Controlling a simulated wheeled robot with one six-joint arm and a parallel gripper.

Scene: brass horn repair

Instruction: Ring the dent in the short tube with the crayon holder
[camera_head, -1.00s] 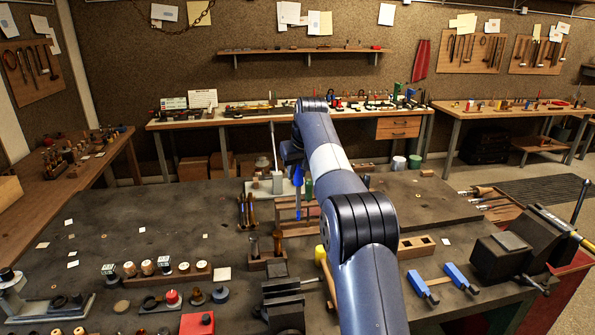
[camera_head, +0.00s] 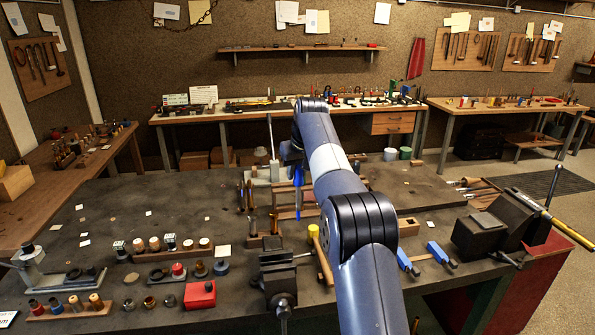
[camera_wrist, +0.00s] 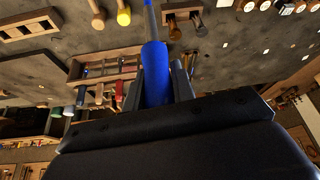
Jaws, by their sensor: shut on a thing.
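My gripper (camera_wrist: 158,88) is shut on the blue handle of a slim tool (camera_wrist: 155,60), most likely the crayon holder. A thin grey shaft extends from the handle at the top of the wrist view. In the head view the blue tool (camera_head: 298,178) hangs upright over the bench, left of my arm. I cannot tell whether either is the short tube, and no dent is visible.
A dark vise (camera_head: 278,275) stands at the bench's front middle, with a yellow-headed mallet (camera_head: 313,232) beside it. Blue-handled clamps (camera_head: 437,251) and a larger vise (camera_head: 495,225) are at the right. Small jars and a red box (camera_head: 200,294) lie front left. The bench's back left is mostly clear.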

